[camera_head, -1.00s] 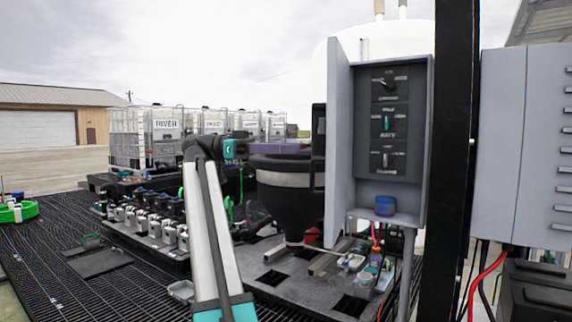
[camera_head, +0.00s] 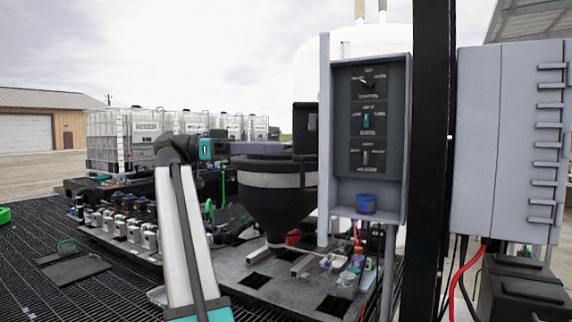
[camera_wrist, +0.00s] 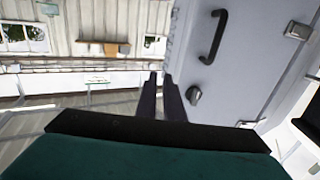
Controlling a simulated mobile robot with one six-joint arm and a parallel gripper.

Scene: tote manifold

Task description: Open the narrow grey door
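The narrow grey door (camera_head: 324,140) stands open at the left side of its grey cabinet (camera_head: 402,140), almost edge-on in the head view. Three dark switch panels and a blue cup (camera_head: 366,204) show inside the cabinet. In the wrist view, the face of a grey door (camera_wrist: 230,70) fills the upper right, with a black handle (camera_wrist: 213,37) and a small latch knob (camera_wrist: 195,96). My gripper (camera_wrist: 161,76) has its two dark fingers close together beside the door's left edge, left of the knob. Nothing shows between them; contact with the door is unclear.
A black post (camera_head: 432,160) stands right of the cabinet, and a larger grey cabinet (camera_head: 500,140) stands beyond it. A black funnel-shaped tank (camera_head: 275,205) is left of the door. Valves (camera_head: 125,230) line a platform; dark grating lies at lower left.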

